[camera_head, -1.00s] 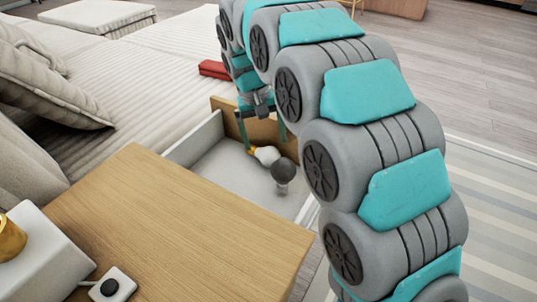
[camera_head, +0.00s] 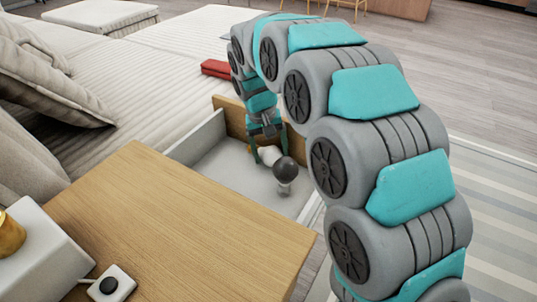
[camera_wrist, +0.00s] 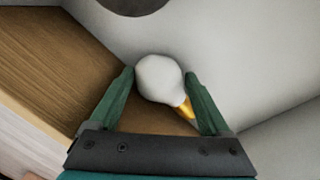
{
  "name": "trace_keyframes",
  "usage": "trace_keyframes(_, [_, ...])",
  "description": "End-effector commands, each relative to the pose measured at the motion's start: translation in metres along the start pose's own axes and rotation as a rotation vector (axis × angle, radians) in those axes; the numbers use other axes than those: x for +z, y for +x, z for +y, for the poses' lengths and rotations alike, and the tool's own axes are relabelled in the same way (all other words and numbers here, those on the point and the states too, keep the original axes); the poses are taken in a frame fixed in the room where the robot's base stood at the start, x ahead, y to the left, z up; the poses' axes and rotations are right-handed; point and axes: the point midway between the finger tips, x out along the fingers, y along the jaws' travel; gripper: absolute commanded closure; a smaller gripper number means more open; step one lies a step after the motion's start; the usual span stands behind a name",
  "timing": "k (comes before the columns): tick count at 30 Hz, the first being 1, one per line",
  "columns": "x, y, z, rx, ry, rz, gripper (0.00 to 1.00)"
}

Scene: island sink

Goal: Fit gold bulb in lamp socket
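The gold bulb, a white globe with a gold base, lies in the open drawer and shows in the head view (camera_head: 267,155) and the wrist view (camera_wrist: 157,76). My gripper (camera_head: 269,148) points down into the drawer. In the wrist view its green fingers (camera_wrist: 160,74) stand open on either side of the bulb, close to the globe. The gold base tilts toward the right finger; I cannot tell whether either finger touches the bulb. A gold socket (camera_head: 10,236) sits on a white block at the lower left of the head view, partly cut off by the frame.
A dark grey bulb (camera_head: 286,171) with a pale base is beside the gold bulb in the drawer (camera_head: 225,165). A black-button switch (camera_head: 108,286) lies near the white block (camera_head: 40,262). A red book (camera_head: 216,68) rests on the bed.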

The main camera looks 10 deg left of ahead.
Motion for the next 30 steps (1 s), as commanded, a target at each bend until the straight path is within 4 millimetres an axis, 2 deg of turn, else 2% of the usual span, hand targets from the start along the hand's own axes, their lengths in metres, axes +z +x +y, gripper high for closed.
trace_keyframes(1, [0.000, 0.000, 0.000, 0.000, 0.000, 0.000, 0.36])
trace_keyframes(11, [0.000, 0.000, 0.000, 0.000, 0.000, 0.000, 0.73])
trace_keyframes(23, [0.000, -0.007, 0.001, 0.001, 0.000, 0.000, 0.74])
trace_keyframes(30, [-0.001, -0.037, 0.006, 0.001, 0.000, 0.004, 0.74])
